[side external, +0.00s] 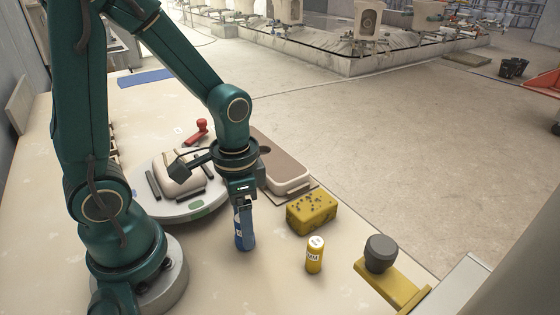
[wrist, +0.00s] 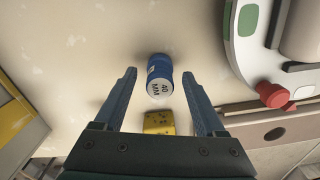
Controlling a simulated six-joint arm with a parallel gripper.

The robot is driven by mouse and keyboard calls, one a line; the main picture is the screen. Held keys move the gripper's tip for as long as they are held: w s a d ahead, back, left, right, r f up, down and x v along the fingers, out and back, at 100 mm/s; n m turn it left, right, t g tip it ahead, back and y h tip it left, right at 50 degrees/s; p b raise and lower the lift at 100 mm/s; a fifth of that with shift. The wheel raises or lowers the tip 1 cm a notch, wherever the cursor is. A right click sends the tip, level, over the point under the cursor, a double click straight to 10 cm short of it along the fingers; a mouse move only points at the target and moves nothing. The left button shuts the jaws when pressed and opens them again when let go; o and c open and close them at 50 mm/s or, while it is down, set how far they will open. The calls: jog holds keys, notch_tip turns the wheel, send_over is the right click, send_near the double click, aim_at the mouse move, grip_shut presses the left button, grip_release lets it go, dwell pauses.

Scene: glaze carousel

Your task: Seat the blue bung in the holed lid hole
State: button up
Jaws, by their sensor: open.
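The blue bung (side external: 244,231) is a short blue cylinder below my gripper (side external: 241,205) in the side view. In the wrist view the blue bung (wrist: 160,75) shows a pale end marked 40 MM. It sits between my two open fingers, with a gap on each side. A brown-topped lid (side external: 287,170) with a dark hole near its far left end lies behind and right of my gripper. Part of it is hidden by my wrist. The lid (wrist: 255,132) and its hole also show at the right of the wrist view.
A grey knob (side external: 381,252) stands on a yellow base further right. A round turntable (side external: 187,212) with a red-handled tool (side external: 197,131) beyond it is at left.

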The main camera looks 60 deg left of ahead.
jog(key=shift+f, duration=0.1)
grip_shut()
dwell(0.3)
